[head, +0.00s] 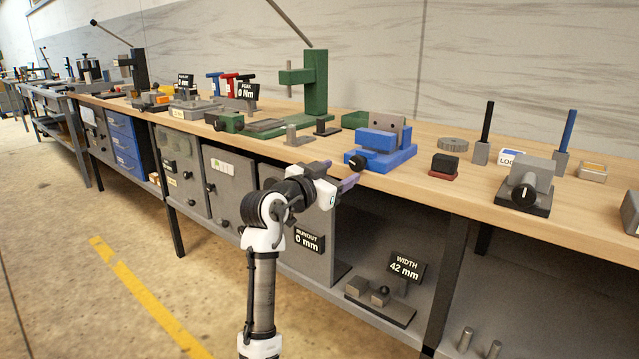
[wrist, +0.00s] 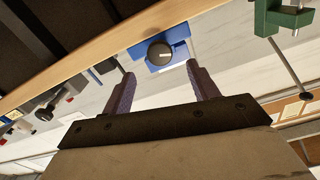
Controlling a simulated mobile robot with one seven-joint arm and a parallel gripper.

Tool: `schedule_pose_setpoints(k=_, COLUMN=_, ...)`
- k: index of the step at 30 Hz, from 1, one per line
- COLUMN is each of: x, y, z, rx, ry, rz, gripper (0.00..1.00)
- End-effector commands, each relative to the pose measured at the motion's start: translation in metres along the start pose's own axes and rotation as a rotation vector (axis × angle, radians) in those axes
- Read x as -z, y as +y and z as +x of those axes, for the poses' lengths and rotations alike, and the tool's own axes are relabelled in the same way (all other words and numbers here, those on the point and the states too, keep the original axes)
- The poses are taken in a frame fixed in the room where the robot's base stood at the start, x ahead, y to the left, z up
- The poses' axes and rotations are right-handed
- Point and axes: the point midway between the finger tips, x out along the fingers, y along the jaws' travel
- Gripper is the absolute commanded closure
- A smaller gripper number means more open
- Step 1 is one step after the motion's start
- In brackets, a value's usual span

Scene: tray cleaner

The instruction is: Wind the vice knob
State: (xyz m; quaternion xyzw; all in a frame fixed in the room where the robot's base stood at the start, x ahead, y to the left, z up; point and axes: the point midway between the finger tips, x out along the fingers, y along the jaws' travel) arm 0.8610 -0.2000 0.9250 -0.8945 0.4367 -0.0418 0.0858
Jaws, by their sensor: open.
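A blue vice (head: 392,158) stands at the front edge of the wooden bench and holds a grey block with holes. Its round black knob (head: 357,162) faces outward, with a pale pointer line. In the wrist view the knob (wrist: 159,53) shows between and beyond my fingertips, against the blue vice body (wrist: 178,36). My gripper (head: 340,174) is open and empty, in front of the bench edge and just left of the vice. The wrist view shows both purple fingers of my gripper (wrist: 161,72) apart, with a gap between them and the knob.
The bench top (head: 415,180) has a bare strip right of the vice. A black-and-red block (head: 444,166) and a grey device with its own knob (head: 524,190) stand further right. A green press (head: 315,85) stands behind left. Below is an open shelf with a "WIDTH 42 mm" sign (head: 405,267).

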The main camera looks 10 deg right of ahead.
Motion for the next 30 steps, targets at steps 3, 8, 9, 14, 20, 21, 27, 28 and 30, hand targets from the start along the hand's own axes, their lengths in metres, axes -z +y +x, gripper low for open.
schedule_pose_setpoints(k=3, x=-0.001, y=-0.001, z=-0.028, rx=0.003, ry=0.001, rz=-0.001, gripper=0.41)
schedule_pose_setpoints(k=8, x=0.0, y=0.0, z=-0.054, rx=0.001, ry=0.0, rz=0.0, gripper=0.41)
schedule_pose_setpoints(k=9, x=-0.001, y=-0.001, z=-0.059, rx=0.001, ry=0.0, rz=0.0, gripper=0.41)
schedule_pose_setpoints(k=14, x=0.0, y=0.0, z=-0.068, rx=0.0, ry=-0.001, rz=-0.001, gripper=0.41)
schedule_pose_setpoints(k=20, x=0.0, y=0.0, z=-0.069, rx=-0.001, ry=-0.001, rz=-0.001, gripper=0.41)
schedule_pose_setpoints(k=21, x=0.0, y=0.0, z=-0.069, rx=0.0, ry=-0.001, rz=-0.001, gripper=0.41)
schedule_pose_setpoints(k=27, x=0.009, y=-0.015, z=-0.081, rx=0.055, ry=0.026, rz=-0.004, gripper=0.41)
schedule_pose_setpoints(k=28, x=0.014, y=-0.023, z=-0.087, rx=0.085, ry=0.041, rz=-0.005, gripper=0.41)
schedule_pose_setpoints(k=30, x=0.028, y=-0.047, z=-0.109, rx=0.182, ry=0.089, rz=-0.006, gripper=0.41)
